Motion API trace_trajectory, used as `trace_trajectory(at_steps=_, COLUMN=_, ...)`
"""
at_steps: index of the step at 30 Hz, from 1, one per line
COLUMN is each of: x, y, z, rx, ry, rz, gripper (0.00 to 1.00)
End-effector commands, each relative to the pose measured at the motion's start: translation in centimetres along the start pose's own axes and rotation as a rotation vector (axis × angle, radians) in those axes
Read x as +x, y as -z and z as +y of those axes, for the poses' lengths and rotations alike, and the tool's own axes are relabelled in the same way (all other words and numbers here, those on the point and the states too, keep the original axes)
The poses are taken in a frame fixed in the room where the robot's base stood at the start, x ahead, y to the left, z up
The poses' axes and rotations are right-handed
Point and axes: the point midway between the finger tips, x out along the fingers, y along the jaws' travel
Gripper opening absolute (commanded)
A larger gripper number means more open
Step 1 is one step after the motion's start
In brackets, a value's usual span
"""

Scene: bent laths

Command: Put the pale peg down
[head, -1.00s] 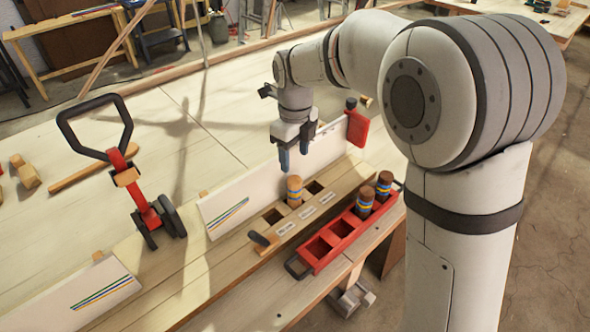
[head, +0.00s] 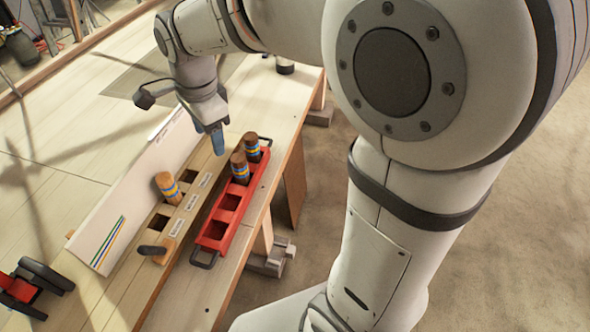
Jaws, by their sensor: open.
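The pale peg (head: 168,188), light wood with blue and yellow bands, stands in the middle socket of the wooden holder (head: 183,218), between two empty dark sockets. It looks slightly tilted in the picture; how deep it sits I cannot tell. My gripper (head: 217,142) is open and empty, pointing down above the far end of the holder. It is apart from the peg, up and to its right in the picture. One blue finger shows clearly and largely hides the other.
A red tray (head: 213,240) beside the holder carries two darker brown pegs (head: 240,170) (head: 252,148) at its far end; its nearer sockets are empty. A white board (head: 130,210) stands behind the holder. A red and black wheeled tool (head: 35,285) is at lower left.

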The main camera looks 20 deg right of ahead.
Motion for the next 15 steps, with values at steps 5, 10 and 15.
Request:
trace_trajectory(at_steps=5, x=-0.9, y=2.8, z=4.1, rx=-0.273, ry=0.038, rz=0.017, gripper=0.57)
trace_trajectory(at_steps=10, x=-1.1, y=4.7, z=7.9, rx=-0.541, ry=0.065, rz=0.048, gripper=0.57)
trace_trajectory(at_steps=15, x=-0.9, y=6.1, z=11.8, rx=-0.809, ry=0.081, rz=0.089, gripper=0.57)
